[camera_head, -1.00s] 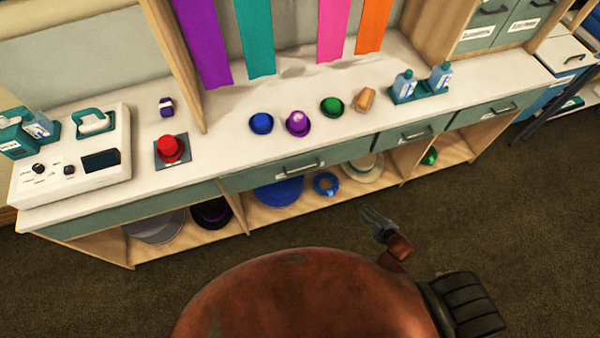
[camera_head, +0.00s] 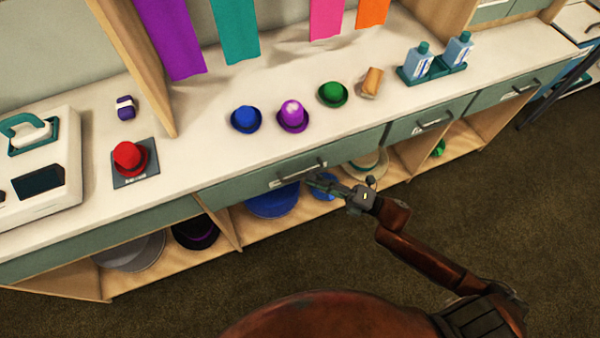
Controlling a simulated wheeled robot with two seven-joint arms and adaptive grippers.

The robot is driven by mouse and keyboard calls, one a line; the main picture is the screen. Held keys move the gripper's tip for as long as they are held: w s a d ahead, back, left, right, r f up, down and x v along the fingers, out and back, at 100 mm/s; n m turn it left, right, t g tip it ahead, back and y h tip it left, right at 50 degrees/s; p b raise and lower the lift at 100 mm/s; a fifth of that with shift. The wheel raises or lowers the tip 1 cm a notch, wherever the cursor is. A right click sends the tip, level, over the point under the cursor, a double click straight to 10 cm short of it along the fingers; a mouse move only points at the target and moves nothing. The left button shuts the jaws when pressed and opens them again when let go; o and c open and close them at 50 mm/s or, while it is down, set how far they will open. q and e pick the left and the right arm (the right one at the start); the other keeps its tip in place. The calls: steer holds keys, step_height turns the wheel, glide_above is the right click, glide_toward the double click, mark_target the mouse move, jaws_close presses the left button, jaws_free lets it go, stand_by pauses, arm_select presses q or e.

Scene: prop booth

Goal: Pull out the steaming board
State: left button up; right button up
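The wide grey-green front (camera_head: 240,187) under the white counter has a metal bar handle (camera_head: 298,174) and a small label; it sits flush with the counter front, and I take it as the steaming board's front. My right gripper (camera_head: 312,182) is just in front of and below the handle's right end, pointing left toward it. Its fingers look apart, with nothing between them; I cannot tell whether they touch the front. My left gripper is not in view.
On the counter (camera_head: 215,150) stand a red hat (camera_head: 130,158) on a dark plate, blue, purple and green small hats, a brown block (camera_head: 371,82) and bottles (camera_head: 418,60) in a teal holder. Larger hats lie on the shelf below. The carpet (camera_head: 480,210) in front is clear.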

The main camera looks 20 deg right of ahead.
mark_target(301, 174)
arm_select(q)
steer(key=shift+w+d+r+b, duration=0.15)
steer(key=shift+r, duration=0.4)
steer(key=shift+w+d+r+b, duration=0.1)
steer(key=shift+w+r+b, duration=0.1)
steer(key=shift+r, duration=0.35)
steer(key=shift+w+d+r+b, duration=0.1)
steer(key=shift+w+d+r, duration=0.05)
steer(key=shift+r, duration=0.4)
arm_select(e)
steer(key=shift+x, duration=2.15)
steer(key=shift+f, duration=0.1)
steer(key=shift+c, duration=0.2)
jaws_close()
